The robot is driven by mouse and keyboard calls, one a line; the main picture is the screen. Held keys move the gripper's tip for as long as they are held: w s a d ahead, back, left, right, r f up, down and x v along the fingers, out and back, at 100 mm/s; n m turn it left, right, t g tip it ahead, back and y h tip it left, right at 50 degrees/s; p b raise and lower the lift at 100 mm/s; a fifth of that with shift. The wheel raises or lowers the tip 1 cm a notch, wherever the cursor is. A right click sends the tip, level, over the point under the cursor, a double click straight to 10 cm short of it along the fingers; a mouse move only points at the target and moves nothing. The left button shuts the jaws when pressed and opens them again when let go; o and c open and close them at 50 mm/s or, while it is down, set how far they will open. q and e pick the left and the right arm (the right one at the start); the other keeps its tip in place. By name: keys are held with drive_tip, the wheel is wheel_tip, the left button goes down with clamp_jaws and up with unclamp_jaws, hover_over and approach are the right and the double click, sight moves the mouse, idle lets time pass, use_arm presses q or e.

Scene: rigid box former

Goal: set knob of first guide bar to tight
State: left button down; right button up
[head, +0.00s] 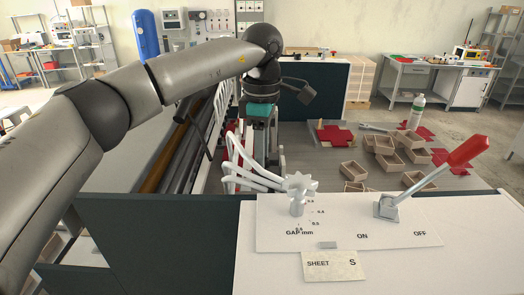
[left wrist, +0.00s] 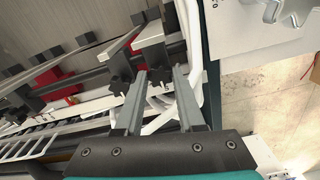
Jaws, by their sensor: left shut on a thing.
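My left gripper (head: 262,138) points down over the machine behind the control panel. In the left wrist view its two grey fingers (left wrist: 158,76) reach to a small dark knob by a grey guide bar (left wrist: 150,36). The gripper is shut on this small part, mostly hidden between the fingertips, and I cannot clearly tell its setting. Another dark clamp piece (left wrist: 119,82) sits just left of the fingers. In the head view the knob is hidden by the gripper. My right gripper is not in view.
A white control panel (head: 350,236) in front carries a star-shaped gap knob (head: 299,186) and a red-handled lever (head: 464,154). White curved tubes (head: 240,165) stand close to the gripper. Several small boxes (head: 383,145) lie behind the panel, to the right.

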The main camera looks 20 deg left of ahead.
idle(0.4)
use_arm(q)
drive_tip(key=c, duration=0.8)
unclamp_jaws()
drive_tip(key=shift+r, duration=0.1)
wheel_tip(320, 180, up, 15)
drive_tip(key=shift+r, duration=0.1)
